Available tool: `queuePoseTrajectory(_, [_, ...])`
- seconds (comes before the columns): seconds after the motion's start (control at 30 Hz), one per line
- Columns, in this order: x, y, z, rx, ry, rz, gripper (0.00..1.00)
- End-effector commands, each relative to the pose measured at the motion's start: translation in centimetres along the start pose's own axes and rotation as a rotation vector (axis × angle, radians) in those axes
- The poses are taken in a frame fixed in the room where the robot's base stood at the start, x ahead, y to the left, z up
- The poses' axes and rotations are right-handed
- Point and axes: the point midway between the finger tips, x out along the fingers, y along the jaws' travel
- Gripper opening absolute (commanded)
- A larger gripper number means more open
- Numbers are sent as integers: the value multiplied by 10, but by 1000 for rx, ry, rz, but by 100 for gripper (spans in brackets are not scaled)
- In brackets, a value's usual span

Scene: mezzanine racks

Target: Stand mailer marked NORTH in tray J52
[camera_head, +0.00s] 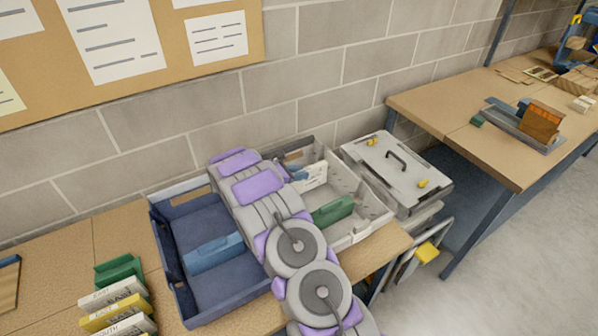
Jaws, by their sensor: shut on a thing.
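My arm reaches up across the middle of the head view. My gripper (288,171) is mostly hidden behind the arm links. It is shut on a white mailer (314,176) with dark print too small to read. The mailer is held upright at the back of a pale grey tray (372,222); whether it touches the tray floor cannot be seen. A dark blue tray (179,287) stands left of the arm. No J52 tag can be read on either tray.
Several mailers (119,309) stand in a row at the front left beside a green holder (118,271). A blue piece (213,253) is in the blue tray, a green one (333,211) in the grey tray. A grey lidded case (397,172) is right. Another table (460,113) stands beyond.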

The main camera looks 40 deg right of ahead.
Motion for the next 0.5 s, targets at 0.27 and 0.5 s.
queuePoseTrajectory(0.27, [4,0,1,1,3,-1,46])
queuePoseTrajectory(0.5, [-2,0,0,1,-2,0,53])
